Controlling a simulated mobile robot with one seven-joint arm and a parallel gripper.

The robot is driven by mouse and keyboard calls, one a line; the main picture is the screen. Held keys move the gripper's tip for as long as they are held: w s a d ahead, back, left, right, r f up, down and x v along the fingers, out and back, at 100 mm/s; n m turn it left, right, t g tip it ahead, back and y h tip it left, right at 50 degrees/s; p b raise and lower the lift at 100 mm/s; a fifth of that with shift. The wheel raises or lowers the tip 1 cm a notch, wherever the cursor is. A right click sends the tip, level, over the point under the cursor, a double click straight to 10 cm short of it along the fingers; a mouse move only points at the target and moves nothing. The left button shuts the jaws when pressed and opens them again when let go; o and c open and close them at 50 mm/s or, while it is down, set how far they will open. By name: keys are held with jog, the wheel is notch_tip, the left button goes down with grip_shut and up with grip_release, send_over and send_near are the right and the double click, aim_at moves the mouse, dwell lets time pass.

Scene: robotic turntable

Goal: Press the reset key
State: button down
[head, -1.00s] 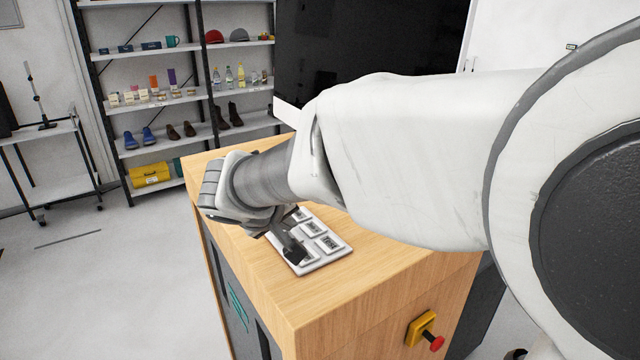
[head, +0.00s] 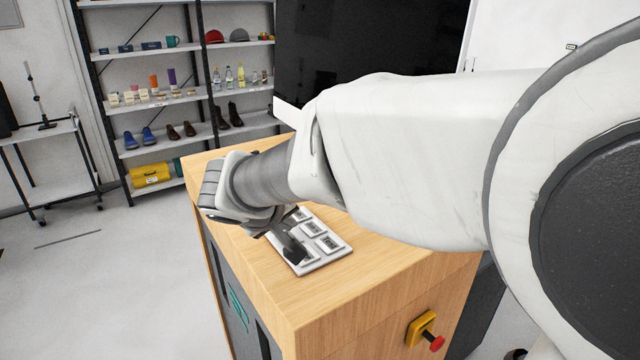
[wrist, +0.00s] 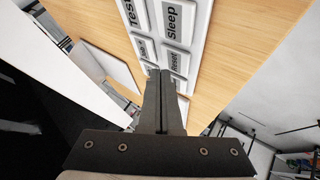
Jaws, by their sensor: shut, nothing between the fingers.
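The white key panel (head: 342,252) lies on the wooden top of a cabinet, with two columns of labelled keys. In the wrist view, the key that appears to read Reset (wrist: 177,62) is in the right column, below the Sleep key (wrist: 174,20). My gripper (head: 294,256) is shut and empty, pointing down over the panel's near end. In the wrist view its fingertips (wrist: 160,73) are just left of and below the Reset label and hide part of the lower keys. I cannot tell whether they touch a key.
The Test key (wrist: 130,12) is at the top of the left column. A yellow box with a red button (head: 436,341) is on the cabinet's side. Shelves (head: 165,100) stand far behind.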

jog(key=shift+f, duration=0.2)
jog(key=shift+f+b, duration=0.25)
jog(key=shift+b, duration=0.55)
jog(key=shift+f+b, duration=0.4)
jog(key=shift+b, duration=0.15)
dwell(0.6)
jog(key=shift+r+p, duration=0.35)
jog(key=shift+r, duration=0.5)
jog(key=shift+r+p, duration=1.5)
jog(key=shift+r, duration=1.05)
jog(key=shift+d, duration=0.1)
